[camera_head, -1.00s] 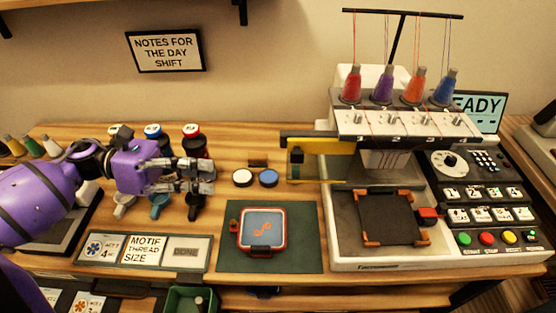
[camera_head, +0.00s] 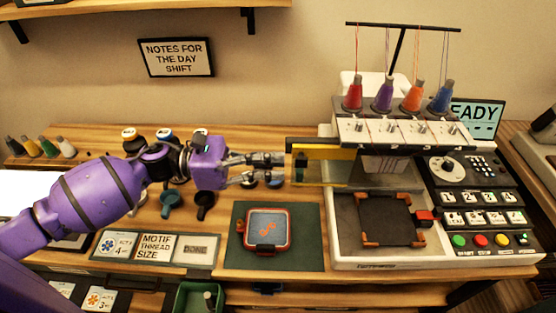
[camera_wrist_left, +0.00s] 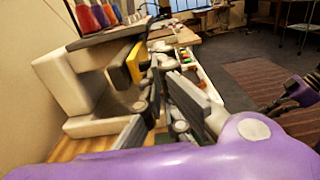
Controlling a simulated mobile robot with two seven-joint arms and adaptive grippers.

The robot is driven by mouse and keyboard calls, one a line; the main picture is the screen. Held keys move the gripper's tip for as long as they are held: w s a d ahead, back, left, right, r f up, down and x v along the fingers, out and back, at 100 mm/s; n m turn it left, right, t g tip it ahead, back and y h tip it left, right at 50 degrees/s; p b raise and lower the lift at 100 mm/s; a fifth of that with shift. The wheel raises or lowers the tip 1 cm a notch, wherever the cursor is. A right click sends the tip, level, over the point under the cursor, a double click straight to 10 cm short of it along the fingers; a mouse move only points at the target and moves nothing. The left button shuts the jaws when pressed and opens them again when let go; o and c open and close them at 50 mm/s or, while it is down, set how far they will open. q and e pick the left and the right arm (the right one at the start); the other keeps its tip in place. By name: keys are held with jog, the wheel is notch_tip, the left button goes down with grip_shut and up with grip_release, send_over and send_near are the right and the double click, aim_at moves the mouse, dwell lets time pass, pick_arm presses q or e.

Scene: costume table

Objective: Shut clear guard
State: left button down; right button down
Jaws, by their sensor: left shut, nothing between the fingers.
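The clear guard (camera_head: 335,171) is a see-through panel with a yellow top bar and a black end piece at its left. It sticks out to the left from the embroidery machine (camera_head: 333,235), swung away from the needle area. My left gripper (camera_head: 284,168) is shut and empty, its fingertips at the guard's left end; I cannot tell whether they touch it. In the left wrist view the guard's yellow edge (camera_wrist_left: 135,62) shows just beyond my fingers (camera_wrist_left: 160,78).
Thread cones (camera_head: 383,98) stand on top of the machine, and a control panel (camera_head: 478,195) is at its right. A hooped patch (camera_head: 266,229) lies on a green mat (camera_head: 310,255) in front of my gripper. Caps and scoops (camera_head: 170,203) lie near my forearm.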

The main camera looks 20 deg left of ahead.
pick_arm(q)
jog(key=shift+x, duration=0.85)
send_over(322, 172)
jog(key=s, duration=0.4)
jog(key=shift+w+a+b, duration=0.2)
jog(key=shift+a+b, duration=0.2)
